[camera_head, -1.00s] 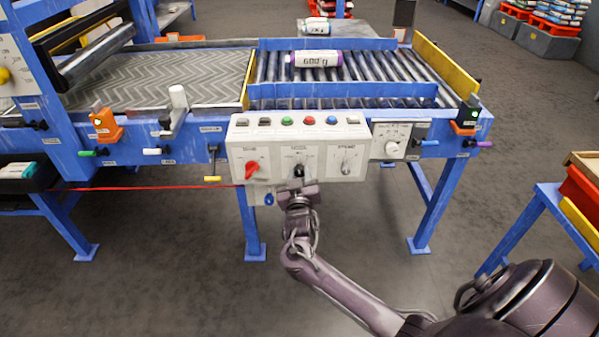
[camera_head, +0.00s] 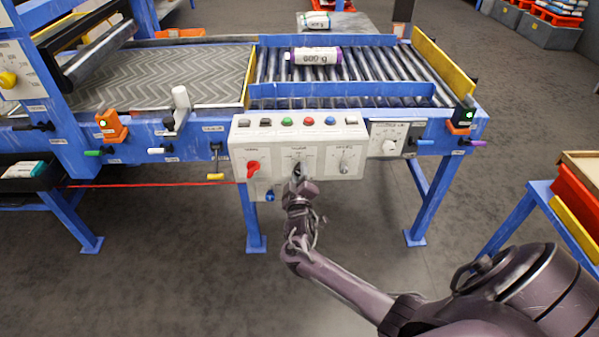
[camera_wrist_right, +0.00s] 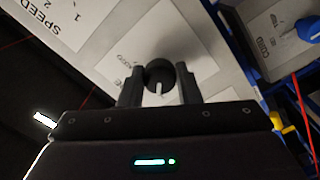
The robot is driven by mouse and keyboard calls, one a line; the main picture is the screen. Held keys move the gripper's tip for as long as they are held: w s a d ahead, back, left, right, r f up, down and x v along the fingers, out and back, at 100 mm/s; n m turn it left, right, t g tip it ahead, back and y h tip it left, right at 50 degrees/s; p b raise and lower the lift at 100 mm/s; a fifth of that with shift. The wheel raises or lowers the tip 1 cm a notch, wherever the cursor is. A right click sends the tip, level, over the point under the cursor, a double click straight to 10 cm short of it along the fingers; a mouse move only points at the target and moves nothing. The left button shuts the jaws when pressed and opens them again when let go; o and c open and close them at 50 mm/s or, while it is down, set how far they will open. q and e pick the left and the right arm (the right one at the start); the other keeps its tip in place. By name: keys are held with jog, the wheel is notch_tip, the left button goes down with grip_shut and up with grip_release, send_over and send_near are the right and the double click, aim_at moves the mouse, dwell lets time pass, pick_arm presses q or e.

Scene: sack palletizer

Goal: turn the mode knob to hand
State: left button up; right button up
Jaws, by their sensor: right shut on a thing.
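The white control panel (camera_head: 325,140) is on the front of the blue conveyor frame. Its middle selector, the black mode knob (camera_wrist_right: 158,73), sits between the two fingers of my right gripper (camera_wrist_right: 159,84) in the right wrist view. The fingers are shut on the knob, one on each side. A white pointer mark on the knob points toward the gripper body. In the head view my right gripper (camera_head: 298,180) reaches up to the panel from below and mostly hides the knob. The mode labels are too small or blurred to read with certainty. My left gripper is not in view.
On the panel are a red knob (camera_head: 253,168) at left, a speed knob (camera_head: 345,163) at right, and a row of buttons above. A blue knob (camera_head: 269,196) is below left. A sack (camera_head: 316,57) lies on the rollers. A red crate (camera_head: 574,203) stands at right.

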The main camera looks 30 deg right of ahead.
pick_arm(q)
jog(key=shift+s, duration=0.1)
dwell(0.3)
pick_arm(e)
jog(key=o, duration=1)
jog(key=shift+c, duration=0.2)
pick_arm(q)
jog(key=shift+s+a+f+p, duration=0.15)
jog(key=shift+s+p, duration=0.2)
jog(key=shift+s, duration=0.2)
pick_arm(e)
jog(key=v, duration=0.7)
jog(key=shift+s+a, duration=0.25)
jog(key=shift+s, duration=0.05)
